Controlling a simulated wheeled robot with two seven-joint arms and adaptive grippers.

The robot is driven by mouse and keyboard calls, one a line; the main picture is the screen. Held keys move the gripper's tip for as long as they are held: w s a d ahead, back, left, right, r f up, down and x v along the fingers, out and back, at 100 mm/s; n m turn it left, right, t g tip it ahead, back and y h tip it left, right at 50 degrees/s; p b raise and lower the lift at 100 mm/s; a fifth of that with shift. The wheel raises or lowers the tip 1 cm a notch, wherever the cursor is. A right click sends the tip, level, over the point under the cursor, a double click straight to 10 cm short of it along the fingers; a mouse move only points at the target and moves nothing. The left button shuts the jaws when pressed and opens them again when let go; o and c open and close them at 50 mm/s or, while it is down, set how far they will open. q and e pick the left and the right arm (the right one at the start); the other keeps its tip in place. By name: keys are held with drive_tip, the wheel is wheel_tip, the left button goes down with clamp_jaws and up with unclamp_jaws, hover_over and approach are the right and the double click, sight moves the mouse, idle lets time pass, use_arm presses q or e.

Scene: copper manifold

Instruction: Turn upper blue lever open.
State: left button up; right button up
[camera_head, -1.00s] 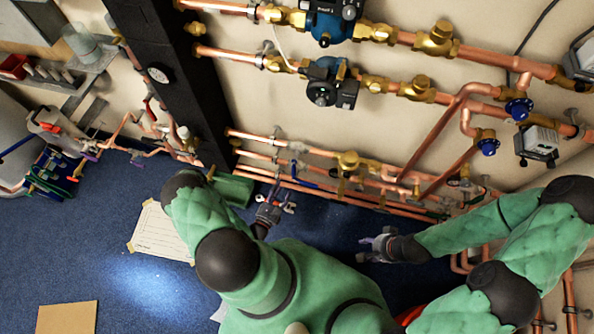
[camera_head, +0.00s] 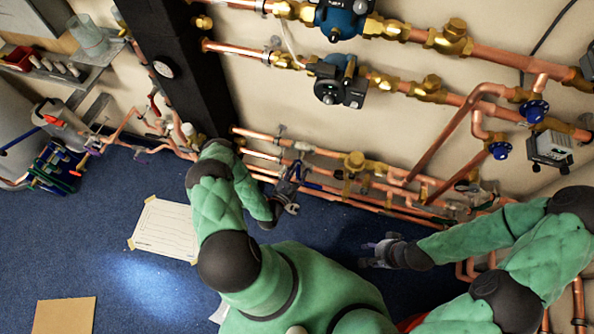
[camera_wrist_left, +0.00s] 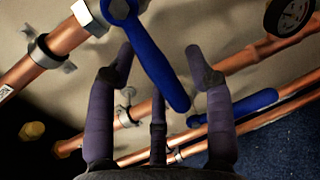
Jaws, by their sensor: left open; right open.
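The upper blue lever (camera_wrist_left: 158,62) slants down from its valve at the top of the left wrist view. A lower blue lever (camera_wrist_left: 240,105) lies along a pipe to its right; it also shows in the head view (camera_head: 312,186). My left gripper (camera_wrist_left: 162,62) is open, with its fingers on both sides of the upper lever in the picture. The lever hangs between them; I cannot tell whether they touch it. In the head view my left gripper (camera_head: 288,190) is at the lower pipes. My right gripper (camera_head: 374,256) is open and empty above the blue floor.
Copper pipes (camera_head: 345,201) run along the wall close to my left gripper. Pumps (camera_head: 338,82) and brass fittings sit higher up. A dark column (camera_head: 190,75) stands left of the pipes. A paper sheet (camera_head: 165,228) and a brown board (camera_head: 65,315) lie on the floor.

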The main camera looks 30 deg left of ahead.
use_arm(q)
clamp_jaws()
